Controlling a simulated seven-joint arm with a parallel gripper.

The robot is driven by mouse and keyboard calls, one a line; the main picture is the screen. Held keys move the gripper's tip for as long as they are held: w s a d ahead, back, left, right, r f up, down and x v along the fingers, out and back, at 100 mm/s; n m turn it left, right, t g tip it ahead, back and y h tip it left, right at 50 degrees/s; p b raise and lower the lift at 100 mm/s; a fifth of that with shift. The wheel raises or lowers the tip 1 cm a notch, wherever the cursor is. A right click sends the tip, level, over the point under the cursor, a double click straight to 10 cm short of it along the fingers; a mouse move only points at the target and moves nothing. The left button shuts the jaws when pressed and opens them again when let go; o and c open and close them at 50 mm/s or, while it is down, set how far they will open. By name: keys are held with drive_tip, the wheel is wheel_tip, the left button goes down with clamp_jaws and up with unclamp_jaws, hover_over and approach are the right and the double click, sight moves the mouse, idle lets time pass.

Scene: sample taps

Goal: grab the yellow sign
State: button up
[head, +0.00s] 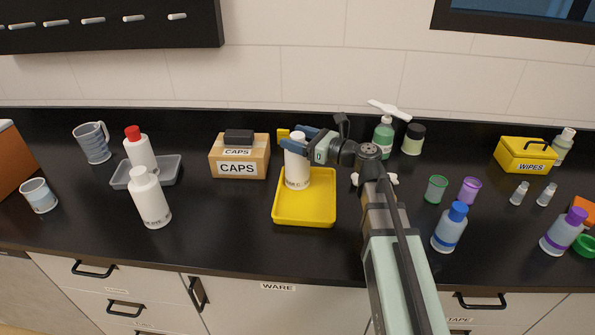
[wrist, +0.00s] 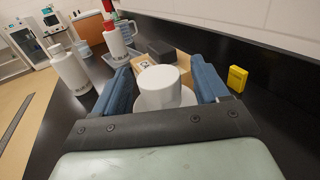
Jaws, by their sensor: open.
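A small yellow block (head: 283,134), which looks like the yellow sign, stands on the black counter behind the yellow tray, partly hidden by a white bottle and my gripper in the head view. It stands clear in the wrist view (wrist: 237,78), right of and outside my right finger. My gripper (head: 291,140) is open, its blue fingers on either side of the white bottle's top. The wrist view shows the bottle's white cap (wrist: 159,82) between the fingers (wrist: 165,80); I cannot tell whether they touch it. The bottle (head: 297,170) stands upright in the tray.
The yellow tray (head: 305,218) lies under the bottle. A CAPS box (head: 238,168) stands left of it. A yellow WIPES box (head: 525,155) is far right. Counter between tray and CAPS box is clear.

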clamp_jaws()
idle(0.6)
